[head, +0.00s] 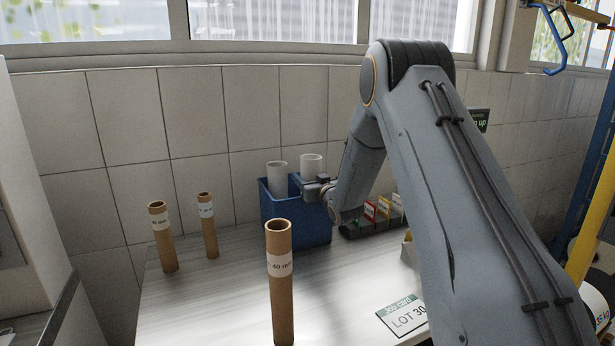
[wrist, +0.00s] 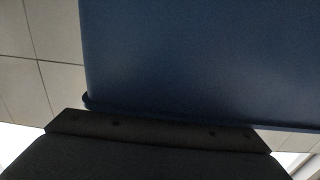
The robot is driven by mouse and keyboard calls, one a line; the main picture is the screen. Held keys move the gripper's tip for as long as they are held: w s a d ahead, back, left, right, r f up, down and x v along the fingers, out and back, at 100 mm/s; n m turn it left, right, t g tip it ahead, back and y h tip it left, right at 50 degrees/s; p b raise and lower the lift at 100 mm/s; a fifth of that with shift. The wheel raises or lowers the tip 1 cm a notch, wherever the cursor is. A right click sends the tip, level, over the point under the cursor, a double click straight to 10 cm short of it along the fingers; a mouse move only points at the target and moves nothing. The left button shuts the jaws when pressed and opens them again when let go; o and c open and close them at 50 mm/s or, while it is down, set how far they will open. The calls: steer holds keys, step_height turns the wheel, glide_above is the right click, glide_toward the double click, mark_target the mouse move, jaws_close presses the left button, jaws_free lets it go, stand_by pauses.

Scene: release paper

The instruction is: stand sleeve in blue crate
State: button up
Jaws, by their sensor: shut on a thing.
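The blue crate (head: 298,230) stands on the bench against the tiled wall in the head view, and its blue side (wrist: 200,60) fills most of the wrist view. A white sleeve (head: 311,164) stands upright at the crate's right side, its lower part hidden by the crate and gripper. My gripper (head: 314,190) is shut on this sleeve at the crate's rim. A second white sleeve (head: 277,180) stands upright in the left part of the crate. The fingertips are hidden in the wrist view, and whether the held sleeve touches the crate floor cannot be told.
Brown tubes with white labels stand on the bench: two at left (head: 163,240) (head: 208,228), one in front (head: 280,285). A dark holder with coloured cards (head: 378,212) is right of the crate. A job card (head: 403,314) lies at the front right.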

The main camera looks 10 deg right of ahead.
steer(key=shift+f, duration=0.15)
steer(key=shift+f+b, duration=0.45)
steer(key=shift+f, duration=0.15)
steer(key=o, duration=0.8)
steer(key=shift+s, duration=0.1)
steer(key=shift+f, duration=0.2)
steer(key=s+b, duration=0.1)
steer(key=s, duration=0.3)
steer(key=s+d+r, duration=0.1)
steer(key=s, duration=0.2)
steer(key=s+d+b, duration=0.1)
steer(key=s, duration=0.3)
steer(key=shift+s+d+r+b, duration=0.15)
steer(key=shift+s+r+b, duration=0.15)
steer(key=shift+r+b, duration=0.05)
